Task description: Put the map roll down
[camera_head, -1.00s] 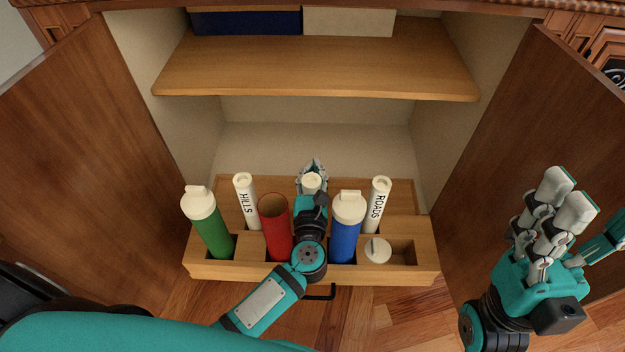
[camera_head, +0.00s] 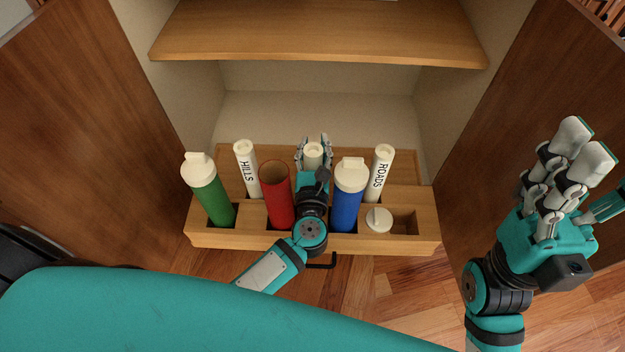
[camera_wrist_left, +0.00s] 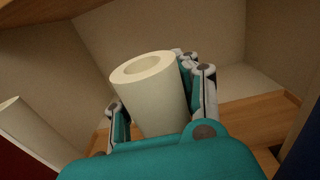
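The map roll (camera_head: 313,151) is a plain cream tube in the middle of the wooden rack, standing nearly upright between the HILLS roll (camera_head: 247,170) and the ROADS roll (camera_head: 380,174). My left gripper (camera_head: 313,146) is around its upper part, fingers spread to either side. In the left wrist view the roll's open top (camera_wrist_left: 145,67) stands between the fingers, with a gap at the left finger. The roll's lower end is hidden behind my gripper and wrist. My right gripper (camera_head: 572,165) is open and empty, off to the right by the cabinet door.
The wooden rack (camera_head: 205,239) also holds a green tube (camera_head: 212,197), a red open tube (camera_head: 277,197), a blue tube (camera_head: 347,200) and a white-capped item (camera_head: 379,220). A shelf (camera_head: 320,35) is above. Open doors (camera_head: 85,130) flank the cabinet.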

